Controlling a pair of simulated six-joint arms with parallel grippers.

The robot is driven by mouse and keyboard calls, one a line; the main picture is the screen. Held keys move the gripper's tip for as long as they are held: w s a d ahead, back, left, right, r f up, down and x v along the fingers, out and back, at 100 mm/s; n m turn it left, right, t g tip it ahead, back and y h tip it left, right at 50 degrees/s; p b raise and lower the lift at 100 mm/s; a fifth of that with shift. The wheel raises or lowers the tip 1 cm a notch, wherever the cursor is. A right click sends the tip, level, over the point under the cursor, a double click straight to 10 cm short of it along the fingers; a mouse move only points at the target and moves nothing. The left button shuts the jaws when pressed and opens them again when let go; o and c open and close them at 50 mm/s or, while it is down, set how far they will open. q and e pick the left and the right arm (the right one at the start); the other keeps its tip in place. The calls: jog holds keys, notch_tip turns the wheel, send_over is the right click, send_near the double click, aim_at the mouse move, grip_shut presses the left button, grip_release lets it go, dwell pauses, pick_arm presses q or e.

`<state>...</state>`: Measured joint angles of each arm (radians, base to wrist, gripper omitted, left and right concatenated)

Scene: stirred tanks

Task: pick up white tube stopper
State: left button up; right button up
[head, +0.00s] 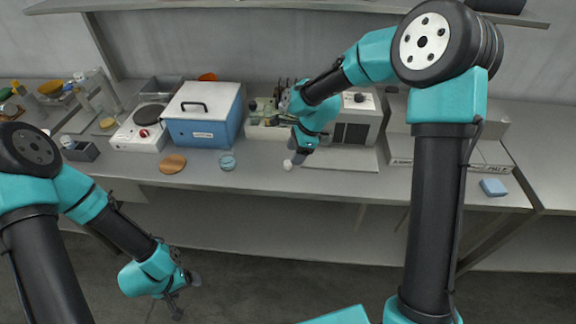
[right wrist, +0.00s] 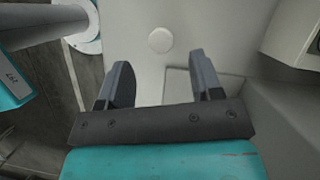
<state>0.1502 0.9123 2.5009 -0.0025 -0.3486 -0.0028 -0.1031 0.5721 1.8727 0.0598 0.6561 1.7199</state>
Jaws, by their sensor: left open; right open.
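The white tube stopper (right wrist: 160,40) shows as a small round white disc over the pale bench top in the right wrist view. In the head view a small white round thing (head: 288,165), seemingly the same stopper, shows beside my right gripper (head: 297,158). In the right wrist view my right gripper (right wrist: 160,63) is open and empty, and the stopper lies just beyond its fingertips, roughly centred between them. I cannot tell the height gap. My left gripper (head: 183,295) is open and hangs low in front of the bench, over the floor, with nothing visible in it.
On the bench (head: 250,178), a blue box with a white lid (head: 203,108) and a hotplate (head: 141,128) stand to the left. A white instrument (head: 355,115) stands behind my right gripper. A round wooden disc (head: 172,163) and blue sponge (head: 493,187) lie near the front edge.

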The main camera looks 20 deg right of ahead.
aim_at(288, 163)
jog(key=shift+a+f, duration=0.15)
jog(key=shift+f, duration=0.1)
jog(key=shift+x, duration=2.6)
jog(key=c, duration=1)
jog(key=shift+r, duration=0.15)
